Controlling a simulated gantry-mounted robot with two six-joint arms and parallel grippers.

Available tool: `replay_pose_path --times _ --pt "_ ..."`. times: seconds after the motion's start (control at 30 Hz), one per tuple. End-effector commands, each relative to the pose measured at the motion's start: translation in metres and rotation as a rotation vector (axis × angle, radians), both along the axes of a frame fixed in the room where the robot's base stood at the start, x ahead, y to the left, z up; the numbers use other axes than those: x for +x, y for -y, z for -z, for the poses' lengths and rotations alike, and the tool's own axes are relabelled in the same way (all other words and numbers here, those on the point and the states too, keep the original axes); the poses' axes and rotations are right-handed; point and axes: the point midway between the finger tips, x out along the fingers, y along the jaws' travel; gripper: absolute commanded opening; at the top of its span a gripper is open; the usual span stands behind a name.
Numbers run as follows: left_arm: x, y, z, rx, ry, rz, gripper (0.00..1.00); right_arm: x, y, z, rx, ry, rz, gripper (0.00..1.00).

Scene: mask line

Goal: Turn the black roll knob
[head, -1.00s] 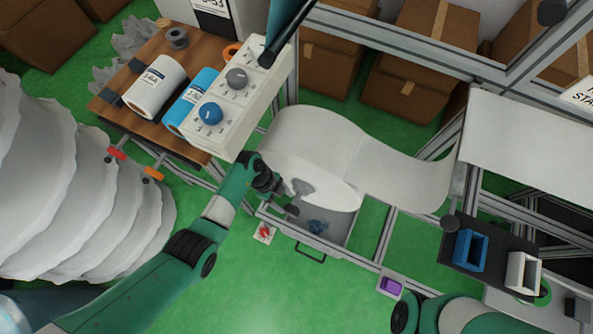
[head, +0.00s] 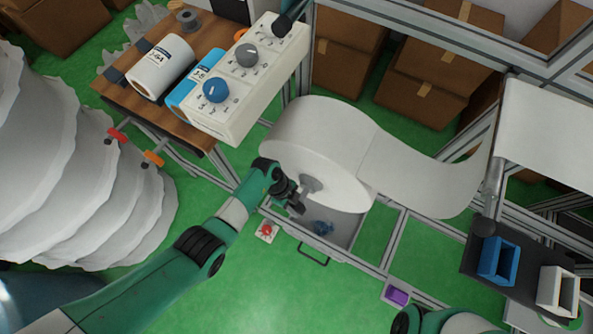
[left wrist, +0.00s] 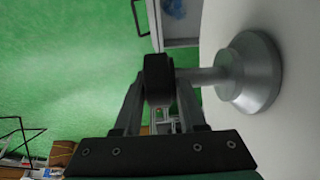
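The white paper roll (head: 322,150) has a grey hub (head: 311,185) on its near face. In the left wrist view a short shaft joins the hub (left wrist: 252,72) to the black roll knob (left wrist: 158,75). In the head view the knob (head: 297,208) is a small dark shape at my left gripper (head: 290,198). In the left wrist view the grey fingers of my left gripper (left wrist: 158,95) run up to both sides of the knob. Whether they press on it is not clear. Of my right arm only a link shows at the bottom edge; its gripper is out of view.
A grey drawer (head: 335,232) with a blue object (head: 322,228) lies under the roll. A red button (head: 266,231) and a purple switch (head: 397,295) are nearby.

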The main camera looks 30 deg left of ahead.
Motion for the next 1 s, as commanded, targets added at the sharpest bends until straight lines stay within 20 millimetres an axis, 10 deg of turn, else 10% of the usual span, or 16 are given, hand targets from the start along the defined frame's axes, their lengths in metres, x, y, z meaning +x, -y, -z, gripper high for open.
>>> replay_pose_path --times 0.17,1.0 --pt "-0.001 0.0 0.0 0.0 -0.004 0.002 0.0 0.0 0.0 0.0 0.0 0.0 0.0 0.0" --pt "-0.001 -0.003 0.006 -0.322 -0.003 -0.002 0.0 0.0 0.0 0.023 0.0 0.0 0.0 0.0"
